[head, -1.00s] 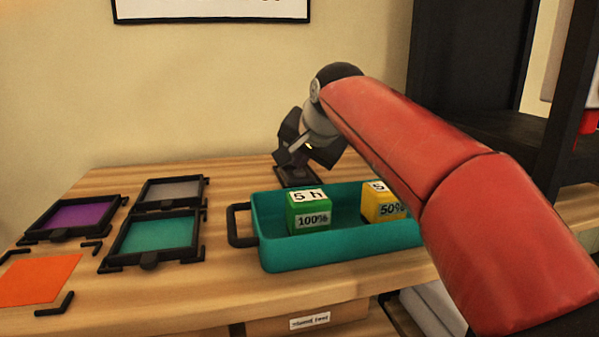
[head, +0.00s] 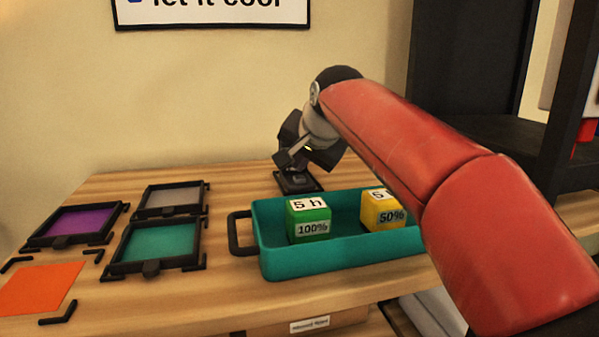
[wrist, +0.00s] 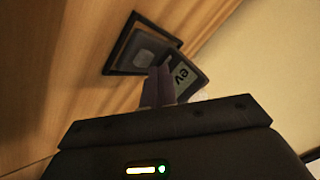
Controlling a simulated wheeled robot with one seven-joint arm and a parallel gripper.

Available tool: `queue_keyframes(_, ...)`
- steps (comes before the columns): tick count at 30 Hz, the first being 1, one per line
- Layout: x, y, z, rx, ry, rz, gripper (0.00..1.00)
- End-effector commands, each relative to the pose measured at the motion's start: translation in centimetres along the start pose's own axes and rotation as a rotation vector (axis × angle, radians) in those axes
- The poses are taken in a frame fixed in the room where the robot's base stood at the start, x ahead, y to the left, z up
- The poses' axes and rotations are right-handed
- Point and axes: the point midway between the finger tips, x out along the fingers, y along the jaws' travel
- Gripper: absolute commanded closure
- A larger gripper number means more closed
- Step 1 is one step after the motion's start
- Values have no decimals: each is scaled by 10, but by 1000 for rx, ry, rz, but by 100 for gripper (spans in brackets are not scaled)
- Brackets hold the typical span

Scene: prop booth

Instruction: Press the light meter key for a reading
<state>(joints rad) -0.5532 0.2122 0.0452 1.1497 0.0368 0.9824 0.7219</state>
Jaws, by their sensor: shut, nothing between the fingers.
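The light meter (head: 299,184) is a small black slab at the back of the wooden table. The wrist view shows its raised grey key (wrist: 150,48) and a grey display panel (wrist: 182,76) with the letters "ev". My gripper (head: 281,160) is shut and empty, pointing down above the meter. In the wrist view, its fingertips (wrist: 162,70) overlap the meter's near edge, between the key and the display. The fingers appear apart from the key; the exact height gap is hard to tell.
A teal tray (head: 242,231) with a green block (head: 309,222) and a yellow block (head: 382,213) stands in front of the meter. Black frames with purple, grey and teal panels (head: 152,243) and an orange sheet (head: 40,287) lie left. Table left of the meter is clear.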

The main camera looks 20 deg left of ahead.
Motion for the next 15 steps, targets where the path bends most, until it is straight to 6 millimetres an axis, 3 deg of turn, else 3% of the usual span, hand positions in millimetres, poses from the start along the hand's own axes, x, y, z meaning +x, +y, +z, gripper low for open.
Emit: queue_keyframes(15, -8, -6, -6, 0, 1, -1, 100)
